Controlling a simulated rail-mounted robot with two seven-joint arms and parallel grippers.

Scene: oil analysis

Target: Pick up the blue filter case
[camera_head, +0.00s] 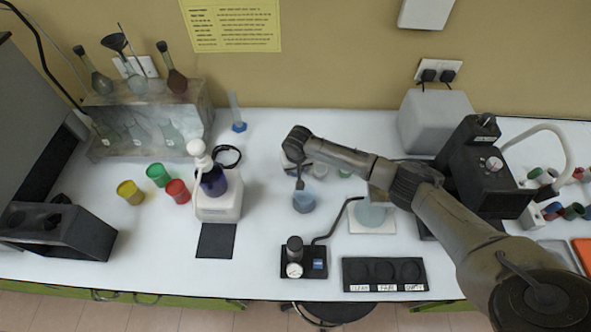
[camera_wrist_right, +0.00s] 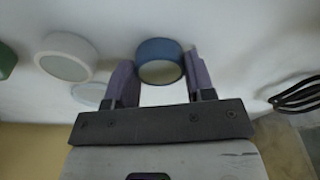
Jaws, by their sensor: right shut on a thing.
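The blue filter case (camera_wrist_right: 159,52) is a round, short, dark-blue ring with a paler face. In the right wrist view it sits between the two purple-grey fingers of my right gripper (camera_wrist_right: 158,74), which is shut on it. My left gripper is not in view.
A white case (camera_wrist_right: 68,58) and a green case (camera_wrist_right: 7,58) lie beside the blue one. A gauge device (camera_head: 318,262) and a black three-place holder (camera_head: 384,274) are at the front edge.

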